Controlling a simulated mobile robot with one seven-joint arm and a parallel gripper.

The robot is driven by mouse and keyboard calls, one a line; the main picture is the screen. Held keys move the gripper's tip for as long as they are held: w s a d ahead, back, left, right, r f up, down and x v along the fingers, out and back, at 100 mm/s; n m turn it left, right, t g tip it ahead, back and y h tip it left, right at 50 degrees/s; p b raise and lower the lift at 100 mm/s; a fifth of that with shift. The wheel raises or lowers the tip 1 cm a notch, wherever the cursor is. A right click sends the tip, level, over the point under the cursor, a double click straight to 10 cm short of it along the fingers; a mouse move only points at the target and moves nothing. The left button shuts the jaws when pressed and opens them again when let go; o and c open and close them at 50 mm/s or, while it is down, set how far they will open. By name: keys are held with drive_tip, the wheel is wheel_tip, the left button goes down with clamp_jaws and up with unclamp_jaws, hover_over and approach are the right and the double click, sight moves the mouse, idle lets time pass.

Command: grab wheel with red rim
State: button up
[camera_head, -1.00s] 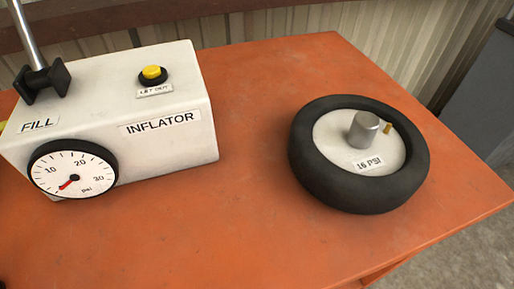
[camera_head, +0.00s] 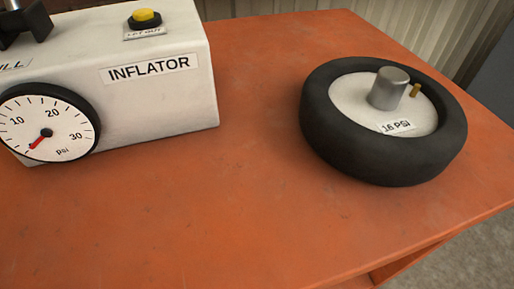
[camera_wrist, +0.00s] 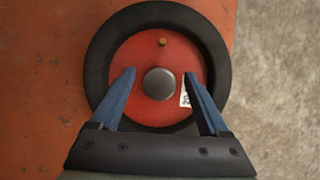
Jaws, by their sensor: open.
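A wheel with a red rim (camera_wrist: 159,56) and a black tyre lies flat below my gripper in the wrist view. Its grey hub post (camera_wrist: 159,84) stands at the middle of the rim. My gripper (camera_wrist: 159,73) is open and empty, with one blue finger on each side of the post in the picture. Whether the fingers are level with the post or above it I cannot tell. A small brass valve (camera_wrist: 162,42) sits near the rim's far side. A white label (camera_wrist: 185,96) is partly hidden by the right finger. Neither this wheel nor my gripper shows in the head view.
In the head view, a wheel with a white rim (camera_head: 352,98), labelled 16 PSI, lies on the orange table (camera_head: 230,210). A white inflator (camera_head: 170,100) with a gauge (camera_head: 50,122) stands at left. The wrist view shows the table's edge beside the red-rimmed wheel, with floor beyond.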

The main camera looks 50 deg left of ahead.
clamp_jaws()
idle(0.4)
idle(0.9)
drive_tip(key=shift+w+r, duration=0.1)
